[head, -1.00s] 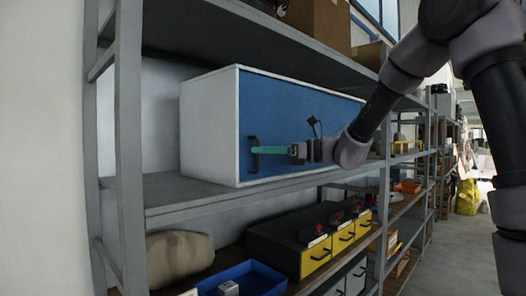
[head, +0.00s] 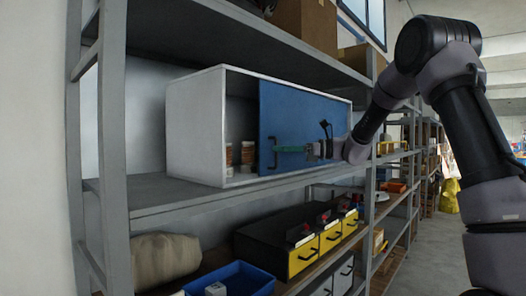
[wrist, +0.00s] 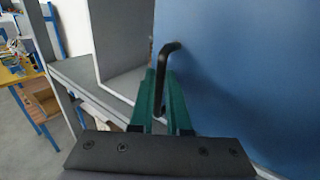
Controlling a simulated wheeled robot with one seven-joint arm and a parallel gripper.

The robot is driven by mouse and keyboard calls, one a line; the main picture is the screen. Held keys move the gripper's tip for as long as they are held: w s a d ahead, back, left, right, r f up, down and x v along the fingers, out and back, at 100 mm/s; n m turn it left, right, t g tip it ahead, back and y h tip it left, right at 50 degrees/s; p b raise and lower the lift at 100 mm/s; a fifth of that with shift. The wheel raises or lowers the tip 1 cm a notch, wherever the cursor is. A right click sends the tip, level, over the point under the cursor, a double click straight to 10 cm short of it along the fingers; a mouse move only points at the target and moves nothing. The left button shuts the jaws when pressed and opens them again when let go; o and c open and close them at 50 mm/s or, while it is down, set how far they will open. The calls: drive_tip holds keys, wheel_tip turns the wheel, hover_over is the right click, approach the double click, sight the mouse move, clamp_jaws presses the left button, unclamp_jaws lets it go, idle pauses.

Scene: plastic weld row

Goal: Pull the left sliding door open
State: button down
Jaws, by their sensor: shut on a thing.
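The white cabinet (head: 195,125) stands on the middle shelf, with a blue sliding door (head: 300,110) across its front. The door stands partly open, with a gap at the cabinet's left side. Its black bar handle (head: 275,152) is near the door's left edge. My gripper (head: 277,150) has green fingers and is shut on this handle. In the wrist view the fingers (wrist: 160,92) sit on both sides of the black handle (wrist: 163,62), in front of the blue door (wrist: 245,70). Whether a second door lies behind the blue one is hidden.
Small jars (head: 247,153) stand inside the cabinet's open left part. The grey middle shelf (head: 150,192) has bare room left of the cabinet. Below are black-and-yellow drawers (head: 303,255), a blue bin (head: 243,279) and a tan sack (head: 168,258). A shelf upright (head: 115,150) stands at left.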

drive_tip(key=w+d, duration=0.9)
drive_tip(key=w, duration=0.2)
drive_tip(key=shift+w+d, duration=0.2)
drive_tip(key=shift+w, duration=0.15)
drive_tip(key=c, duration=0.9)
unclamp_jaws()
drive_tip(key=d, duration=1)
drive_tip(key=shift+s+d, duration=0.4)
drive_tip(key=shift+s, duration=0.05)
drive_tip(key=shift+s+a, duration=0.1)
